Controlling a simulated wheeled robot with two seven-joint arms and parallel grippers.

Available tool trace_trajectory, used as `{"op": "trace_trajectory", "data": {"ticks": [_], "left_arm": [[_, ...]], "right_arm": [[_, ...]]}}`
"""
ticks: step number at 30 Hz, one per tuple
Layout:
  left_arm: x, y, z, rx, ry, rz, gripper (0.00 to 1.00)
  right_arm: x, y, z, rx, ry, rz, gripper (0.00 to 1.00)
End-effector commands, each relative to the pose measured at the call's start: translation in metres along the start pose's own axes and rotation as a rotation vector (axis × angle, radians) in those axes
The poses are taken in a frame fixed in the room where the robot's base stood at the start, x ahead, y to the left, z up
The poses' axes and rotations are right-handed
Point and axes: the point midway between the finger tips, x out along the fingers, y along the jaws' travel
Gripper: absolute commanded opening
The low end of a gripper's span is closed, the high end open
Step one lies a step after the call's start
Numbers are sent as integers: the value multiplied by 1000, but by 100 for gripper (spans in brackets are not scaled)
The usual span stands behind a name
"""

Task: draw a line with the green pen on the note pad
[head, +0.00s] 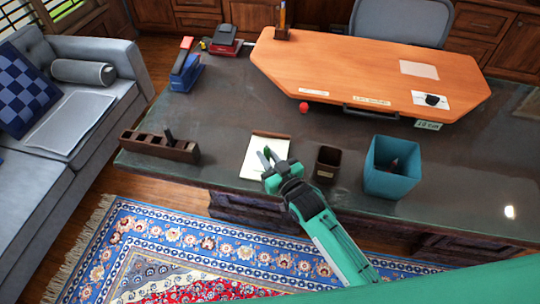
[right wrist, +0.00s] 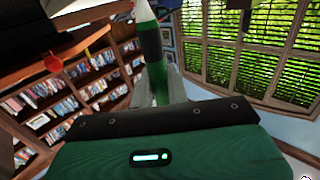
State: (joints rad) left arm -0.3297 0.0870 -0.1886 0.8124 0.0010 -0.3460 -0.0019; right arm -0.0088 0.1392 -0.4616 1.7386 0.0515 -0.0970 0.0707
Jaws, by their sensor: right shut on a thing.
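The note pad (head: 254,164) lies on the dark desk, a white page with a brown strip along its far edge. My right gripper (head: 268,156) is over the pad's right part. It is shut on the green pen, which shows clearly between the fingers in the right wrist view (right wrist: 158,84). The pen has a dark band and a pale end pointing away from the palm. In the head view the pen is small, and I cannot tell whether it touches the page. My left gripper is not in view.
A dark brown cup (head: 327,164) and a teal bin (head: 391,168) stand right of the pad. A wooden pen holder (head: 160,146) is to the left. A red ball (head: 303,107) lies beyond, near the raised orange desktop (head: 350,70). Left of the pad is clear.

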Motion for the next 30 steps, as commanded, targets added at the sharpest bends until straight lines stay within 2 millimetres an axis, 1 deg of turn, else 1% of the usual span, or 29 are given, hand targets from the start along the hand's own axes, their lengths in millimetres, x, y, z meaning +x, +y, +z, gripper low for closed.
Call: {"op": "trace_trajectory", "data": {"ticks": [23, 30], "left_arm": [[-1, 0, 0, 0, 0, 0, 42], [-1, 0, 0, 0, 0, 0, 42]], "right_arm": [[13, -13, 1, -2, 1, 0, 0], [19, -20, 2, 0, 0, 0, 0]]}}
